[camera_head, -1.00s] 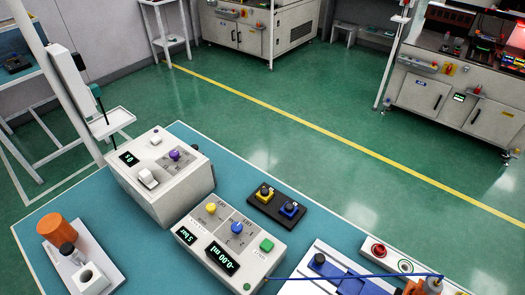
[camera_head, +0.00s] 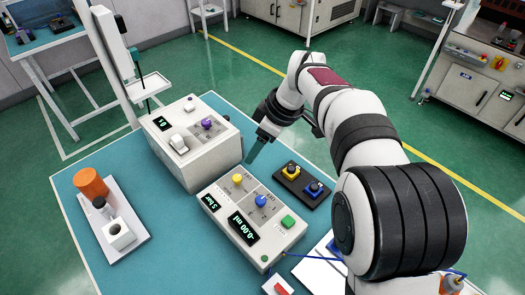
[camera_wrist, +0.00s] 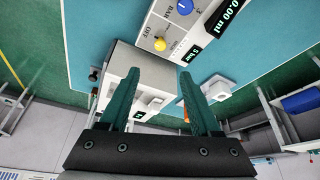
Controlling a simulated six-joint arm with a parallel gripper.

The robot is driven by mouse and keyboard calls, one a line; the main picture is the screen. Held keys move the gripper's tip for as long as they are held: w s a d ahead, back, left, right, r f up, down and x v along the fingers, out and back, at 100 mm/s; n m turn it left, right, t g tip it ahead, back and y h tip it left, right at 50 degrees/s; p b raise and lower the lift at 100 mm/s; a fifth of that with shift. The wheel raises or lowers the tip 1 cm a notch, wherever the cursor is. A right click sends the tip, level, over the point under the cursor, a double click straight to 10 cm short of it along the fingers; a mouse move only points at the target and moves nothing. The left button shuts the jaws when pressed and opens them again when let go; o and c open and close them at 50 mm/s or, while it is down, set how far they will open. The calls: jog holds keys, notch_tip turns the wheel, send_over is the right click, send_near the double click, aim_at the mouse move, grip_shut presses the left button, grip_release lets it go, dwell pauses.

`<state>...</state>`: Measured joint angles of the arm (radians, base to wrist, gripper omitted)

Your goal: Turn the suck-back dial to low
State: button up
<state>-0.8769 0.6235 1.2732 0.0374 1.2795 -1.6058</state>
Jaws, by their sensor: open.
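The control box (camera_head: 218,199) on the blue-green table has a yellow dial (camera_head: 237,179), a blue dial (camera_head: 261,201), a green button (camera_head: 288,221) and two lit displays. The labels are too small in the head view to tell which dial is suck-back. In the wrist view the yellow dial (camera_wrist: 160,44) has "OFF" beside it, and the blue dial (camera_wrist: 185,6) is at the top edge. My gripper (camera_head: 252,153) is open and empty, behind the yellow dial and apart from it. Its teal fingers (camera_wrist: 158,80) point toward the box in the wrist view.
A taller white box (camera_head: 180,165) with a purple knob (camera_head: 207,123) stands close left of my gripper. A black block with yellow and blue switches (camera_head: 301,185) lies to the right. A white stand with an orange cylinder (camera_head: 91,182) is at the left.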

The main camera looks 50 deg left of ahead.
aim_at(238, 177)
jog(key=x, duration=1.5)
jog(key=shift+d+f, duration=0.1)
jog(key=shift+f, duration=0.05)
jog(key=shift+w, duration=0.1)
grip_shut()
